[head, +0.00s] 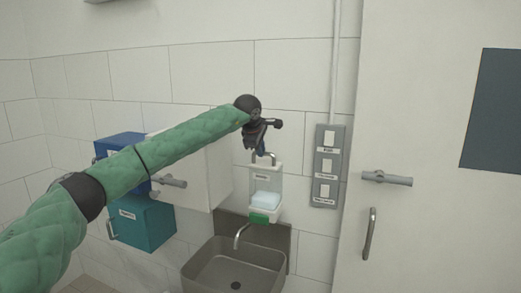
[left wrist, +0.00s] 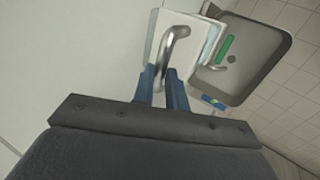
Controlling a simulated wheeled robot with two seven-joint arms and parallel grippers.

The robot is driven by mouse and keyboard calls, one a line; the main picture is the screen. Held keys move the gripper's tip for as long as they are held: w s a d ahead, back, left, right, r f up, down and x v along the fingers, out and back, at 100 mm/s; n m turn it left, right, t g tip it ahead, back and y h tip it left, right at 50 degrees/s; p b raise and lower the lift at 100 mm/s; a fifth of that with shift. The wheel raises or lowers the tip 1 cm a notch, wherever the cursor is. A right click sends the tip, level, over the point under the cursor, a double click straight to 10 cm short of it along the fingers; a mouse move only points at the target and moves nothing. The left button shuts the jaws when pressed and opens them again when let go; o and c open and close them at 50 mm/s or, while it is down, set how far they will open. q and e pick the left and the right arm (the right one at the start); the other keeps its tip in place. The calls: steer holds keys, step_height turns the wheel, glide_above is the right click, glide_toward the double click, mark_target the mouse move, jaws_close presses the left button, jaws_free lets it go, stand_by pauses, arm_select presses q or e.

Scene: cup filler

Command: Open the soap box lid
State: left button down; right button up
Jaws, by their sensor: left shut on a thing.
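The soap box (head: 266,190) hangs on the tiled wall above the sink. It has a pale front with a small label, light blue soap inside and a green part at the bottom. A metal loop handle (head: 264,158) stands on its white lid; the handle also shows in the left wrist view (left wrist: 175,42). The lid appears to lie on the box top. My left gripper (head: 262,150) is at the handle from above. Its blue fingers (left wrist: 162,75) are shut on the handle's near end. My right gripper is out of view.
A metal sink (head: 210,265) with a tap is below the box. A grey switch panel (head: 327,165) is on the wall to the right, beside a door with handles (head: 387,178). Blue (head: 120,147), teal (head: 145,222) and white boxes are to the left, partly behind my arm.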

mark_target(263, 163)
arm_select(q)
steer(key=shift+r, duration=0.1)
steer(key=shift+w+d+r+g+p, duration=0.1)
steer(key=shift+w+r+g+p, duration=0.15)
steer(key=shift+r+g+p, duration=0.05)
steer(key=shift+w+d+r, duration=0.15)
steer(key=shift+w+d+r+g+y+p, duration=0.15)
steer(key=shift+w+g+y+p, duration=0.15)
steer(key=shift+g, duration=0.25)
steer(key=shift+w+r+g+y+p, duration=0.2)
steer(key=shift+w+g, duration=0.15)
steer(key=shift+g, duration=0.2)
steer(key=shift+w, duration=0.2)
steer(key=shift+w+d+r+b, duration=0.15)
steer(key=shift+w+b, duration=0.05)
steer(key=shift+w, duration=0.2)
steer(key=shift+w+d+r+b, duration=0.15)
steer(key=shift+w, duration=0.25)
steer(key=shift+w+d, duration=0.15)
steer(key=shift+w, duration=0.25)
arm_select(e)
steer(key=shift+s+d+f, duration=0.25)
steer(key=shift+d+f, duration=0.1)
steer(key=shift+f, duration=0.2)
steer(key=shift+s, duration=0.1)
